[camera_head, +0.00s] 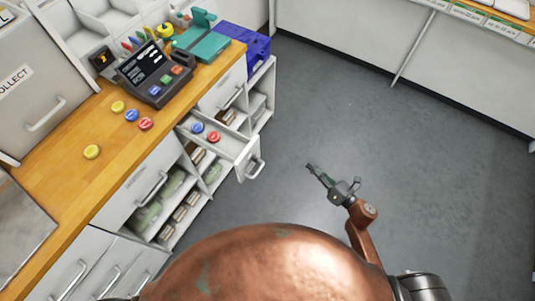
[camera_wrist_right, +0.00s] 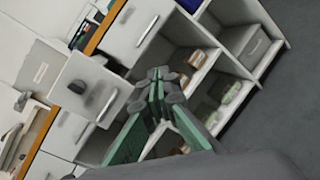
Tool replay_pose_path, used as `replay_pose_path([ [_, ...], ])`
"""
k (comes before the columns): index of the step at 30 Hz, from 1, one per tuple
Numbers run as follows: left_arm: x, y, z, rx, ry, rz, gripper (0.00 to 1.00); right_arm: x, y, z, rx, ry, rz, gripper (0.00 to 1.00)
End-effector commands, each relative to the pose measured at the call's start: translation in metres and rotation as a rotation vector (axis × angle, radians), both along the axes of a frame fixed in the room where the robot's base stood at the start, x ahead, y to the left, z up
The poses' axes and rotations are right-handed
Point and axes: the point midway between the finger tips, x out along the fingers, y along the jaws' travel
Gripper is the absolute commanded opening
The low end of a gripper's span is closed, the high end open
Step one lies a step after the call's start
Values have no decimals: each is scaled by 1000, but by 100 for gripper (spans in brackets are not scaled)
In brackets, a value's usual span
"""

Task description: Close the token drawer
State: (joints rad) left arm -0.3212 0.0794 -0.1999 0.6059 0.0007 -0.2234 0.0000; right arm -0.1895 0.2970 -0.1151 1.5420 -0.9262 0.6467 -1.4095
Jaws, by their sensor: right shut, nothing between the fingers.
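The token drawer (camera_head: 222,146) stands pulled out from under the wooden counter in the head view. A blue token (camera_head: 197,128) and a red token (camera_head: 214,137) lie in it. Its pale bar handle (camera_head: 255,167) is on the front panel, facing the floor area. My right gripper (camera_head: 310,168) is shut and empty, a short way to the right of the handle and apart from it. Its green-sided fingers (camera_wrist_right: 158,78) also show in the right wrist view, in front of the cabinet shelves. My left gripper is not in view.
Yellow, blue and red tokens (camera_head: 131,115) lie on the counter (camera_head: 75,165) near a dark card terminal (camera_head: 153,73). Open shelves (camera_head: 180,215) with packed goods are below. A blue crate (camera_head: 257,48) stands behind. The grey floor (camera_head: 400,130) at right is clear.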

Motion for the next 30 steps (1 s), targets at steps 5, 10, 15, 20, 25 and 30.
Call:
replay_pose_path([
  [5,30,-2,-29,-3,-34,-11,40,-23,54,47,-320,-380,237,0],
  [10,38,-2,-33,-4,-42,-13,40,-31,73,62,-418,-504,304,0],
  [15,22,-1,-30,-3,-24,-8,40,-18,92,64,-418,-509,307,0],
  [20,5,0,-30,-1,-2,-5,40,1,118,64,-418,-506,304,0],
  [25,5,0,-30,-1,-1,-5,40,22,146,63,-416,-504,303,0],
  [30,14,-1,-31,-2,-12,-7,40,38,168,63,-416,-502,303,0],
])
